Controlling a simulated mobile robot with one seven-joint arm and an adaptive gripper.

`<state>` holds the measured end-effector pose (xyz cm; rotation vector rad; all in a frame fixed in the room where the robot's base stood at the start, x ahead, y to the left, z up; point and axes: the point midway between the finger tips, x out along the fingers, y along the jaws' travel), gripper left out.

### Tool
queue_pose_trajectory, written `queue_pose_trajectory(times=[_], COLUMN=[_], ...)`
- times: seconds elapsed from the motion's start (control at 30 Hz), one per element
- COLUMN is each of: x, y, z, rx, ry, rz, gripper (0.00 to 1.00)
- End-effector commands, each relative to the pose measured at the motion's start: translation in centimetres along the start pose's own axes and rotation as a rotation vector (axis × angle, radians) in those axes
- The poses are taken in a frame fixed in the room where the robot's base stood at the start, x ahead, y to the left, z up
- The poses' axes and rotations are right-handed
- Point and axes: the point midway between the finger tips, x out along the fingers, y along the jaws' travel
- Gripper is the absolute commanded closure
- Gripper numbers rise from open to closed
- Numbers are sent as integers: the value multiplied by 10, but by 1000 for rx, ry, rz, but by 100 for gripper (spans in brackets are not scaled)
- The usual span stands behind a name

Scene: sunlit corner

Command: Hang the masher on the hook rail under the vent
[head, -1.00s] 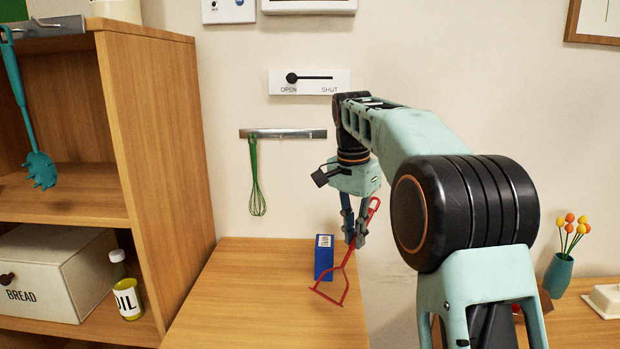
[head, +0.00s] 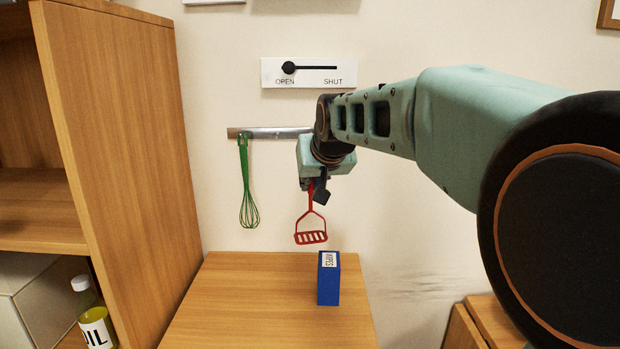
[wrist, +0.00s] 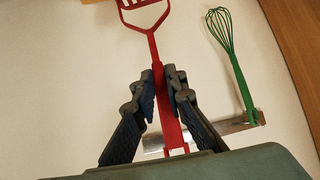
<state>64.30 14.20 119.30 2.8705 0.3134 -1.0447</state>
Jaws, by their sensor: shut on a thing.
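The red masher (head: 310,206) hangs head down from my gripper (head: 309,186), in front of the wall. In the wrist view my gripper (wrist: 162,92) is shut on the masher's handle (wrist: 157,74), with the slotted head beyond the fingers. The metal hook rail (head: 283,132) is on the wall below the white OPEN/SHUT panel (head: 315,73). My wrist hides its right end in the head view. The rail (wrist: 218,133) also crosses behind the handle's end in the wrist view. Whether the handle touches a hook cannot be seen.
A green whisk (head: 243,165) hangs at the rail's left end. A blue box (head: 328,280) stands on the wooden counter (head: 250,310) below the masher. A tall wooden shelf (head: 120,150) with an oil bottle (head: 92,318) stands at the left.

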Motion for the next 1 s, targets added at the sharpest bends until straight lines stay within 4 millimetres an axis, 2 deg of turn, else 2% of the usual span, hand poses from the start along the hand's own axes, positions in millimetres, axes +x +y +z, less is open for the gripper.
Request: queue_pose_trajectory(times=[0.27, 1.0], x=[7, 43], y=[2, 12], z=[-8, -32], rx=[1, 2], ry=[4, 3], rz=[0, 0], gripper=[100, 100])
